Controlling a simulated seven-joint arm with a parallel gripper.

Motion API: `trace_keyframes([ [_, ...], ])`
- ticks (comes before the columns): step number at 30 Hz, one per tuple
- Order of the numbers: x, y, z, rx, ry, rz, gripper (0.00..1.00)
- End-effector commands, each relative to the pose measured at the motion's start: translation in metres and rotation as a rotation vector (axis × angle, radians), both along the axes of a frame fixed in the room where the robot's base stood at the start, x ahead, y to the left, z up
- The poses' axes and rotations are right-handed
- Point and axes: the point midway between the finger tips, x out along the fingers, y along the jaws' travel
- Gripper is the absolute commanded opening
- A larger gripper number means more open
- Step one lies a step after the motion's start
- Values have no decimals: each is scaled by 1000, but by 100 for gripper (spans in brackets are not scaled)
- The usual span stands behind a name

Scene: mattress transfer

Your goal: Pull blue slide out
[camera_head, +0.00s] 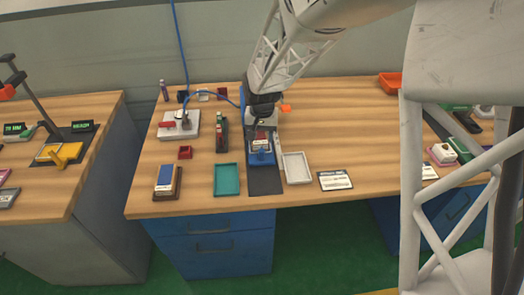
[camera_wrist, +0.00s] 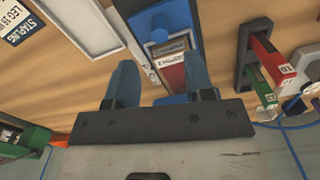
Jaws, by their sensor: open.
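The blue slide (camera_head: 262,158) sits on a long dark track (camera_head: 265,182) near the front of the middle table. It also shows in the wrist view (camera_wrist: 160,18), with a round knob on its top. A labelled red and white piece (camera_wrist: 172,72) lies on the slide, between the knob and my gripper. My gripper (camera_wrist: 160,82) is open, with its two blue-grey fingers apart on either side of the slide's line and nothing clasped. In the head view my gripper (camera_head: 262,108) is above the slide's back end. Whether the fingertips touch anything is hidden.
A white tray (camera_head: 297,168) stands close right of the track, a teal tray (camera_head: 227,180) close left. A dark rack with red and green pieces (camera_head: 221,135) is at the left. A blue cable (camera_head: 180,50) hangs behind. The table's front edge is near the track's end.

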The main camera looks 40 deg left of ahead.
Motion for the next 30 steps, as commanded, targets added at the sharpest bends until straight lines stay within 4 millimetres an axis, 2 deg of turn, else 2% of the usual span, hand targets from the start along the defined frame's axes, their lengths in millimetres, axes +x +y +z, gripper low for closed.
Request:
trace_keyframes([
  [18, 0, 0, -61, -1, 1, 0, 48],
  [24, 0, 0, -73, 0, 0, 0, 48],
  [30, 0, 0, -75, 0, 0, 0, 48],
])
